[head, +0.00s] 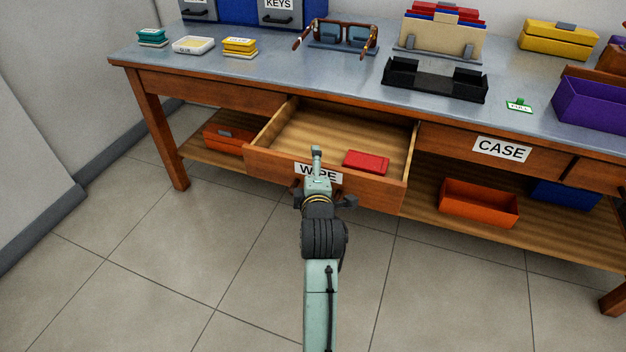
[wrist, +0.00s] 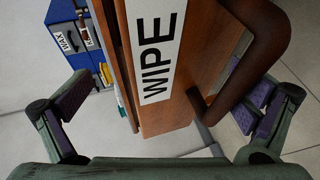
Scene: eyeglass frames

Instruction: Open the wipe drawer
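The wipe drawer (head: 272,162), with a white WIPE label, is pulled well out from under the table, and its inside shows. A red case (head: 366,161) lies in it at the right. My gripper (head: 321,200) is at the drawer front, partly covering the label. In the wrist view, my gripper (wrist: 165,100) is open, its fingers wide apart. The drawer front (wrist: 185,75) is between and beyond them. The brown handle (wrist: 262,55) is close beside the right finger; whether they touch cannot be told.
The closed CASE drawer (head: 450,142) is to the right. An orange bin (head: 480,204) and a blue bin (head: 566,194) stand on the lower shelf (head: 430,208). Glasses (head: 340,35), a black tray (head: 435,86) and small boxes are on the tabletop (head: 270,68). The floor in front is clear.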

